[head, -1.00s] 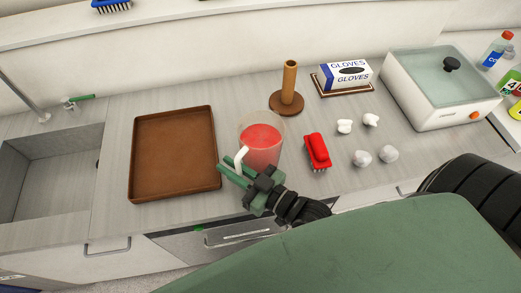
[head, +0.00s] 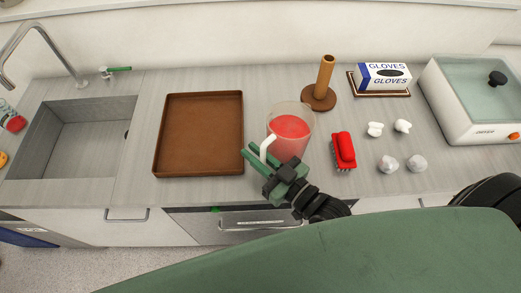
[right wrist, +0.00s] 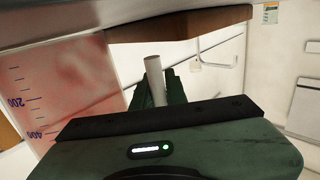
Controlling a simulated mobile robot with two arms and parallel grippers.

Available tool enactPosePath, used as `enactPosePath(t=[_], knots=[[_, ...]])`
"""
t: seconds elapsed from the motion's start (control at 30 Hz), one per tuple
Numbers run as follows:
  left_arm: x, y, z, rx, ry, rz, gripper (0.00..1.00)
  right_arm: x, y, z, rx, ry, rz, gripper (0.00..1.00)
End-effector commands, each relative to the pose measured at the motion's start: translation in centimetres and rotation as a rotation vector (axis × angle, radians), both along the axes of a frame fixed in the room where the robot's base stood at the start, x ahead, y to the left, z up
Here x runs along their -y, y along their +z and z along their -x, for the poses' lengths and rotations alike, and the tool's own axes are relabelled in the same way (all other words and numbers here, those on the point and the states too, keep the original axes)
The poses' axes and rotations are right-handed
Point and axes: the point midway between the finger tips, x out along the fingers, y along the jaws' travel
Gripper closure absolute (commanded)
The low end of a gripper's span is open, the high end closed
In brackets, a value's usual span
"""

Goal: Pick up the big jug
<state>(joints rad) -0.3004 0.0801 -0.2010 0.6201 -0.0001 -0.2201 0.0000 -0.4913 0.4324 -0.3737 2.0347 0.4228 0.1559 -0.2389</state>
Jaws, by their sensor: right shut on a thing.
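The big jug (head: 290,132) is clear with red juice inside and a white handle (head: 266,148). It is upright at the middle of the counter, between the brown tray and the red brush. My right gripper (head: 262,162) is shut on the jug's handle from the front. In the right wrist view the green fingers (right wrist: 165,90) are around the white handle, and the jug's marked wall (right wrist: 55,90) fills the left side. The jug's base is partly hidden by my gripper, so I cannot tell if it touches the counter. My left gripper is not in view.
The brown tray (head: 201,96) lies left of the jug, with the sink (head: 80,140) farther left. The red brush (head: 344,149) is close on the right, beside several white lumps (head: 388,163). A wooden stand (head: 320,95) and a gloves box (head: 383,76) are behind.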

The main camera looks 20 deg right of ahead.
Motion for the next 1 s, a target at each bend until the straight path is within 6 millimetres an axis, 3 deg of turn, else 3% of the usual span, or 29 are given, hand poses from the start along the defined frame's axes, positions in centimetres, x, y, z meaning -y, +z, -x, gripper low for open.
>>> enactPosePath(t=[0.17,0.53,0.63,0.8,1.0], knots=[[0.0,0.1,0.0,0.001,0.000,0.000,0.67,0.1,3.1,-0.1,0.013,-0.003,0.000,1.00],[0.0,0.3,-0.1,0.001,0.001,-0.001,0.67,0.1,14.3,-0.1,0.021,-0.004,0.000,1.00],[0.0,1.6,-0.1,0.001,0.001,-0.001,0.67,0.1,17.1,-0.1,0.017,-0.003,0.002,1.00],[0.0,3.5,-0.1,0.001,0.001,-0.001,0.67,0.1,19.0,-0.1,0.012,-0.003,0.005,1.00],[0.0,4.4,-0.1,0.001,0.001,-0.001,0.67,0.1,19.9,-0.1,0.012,-0.003,0.004,1.00]])
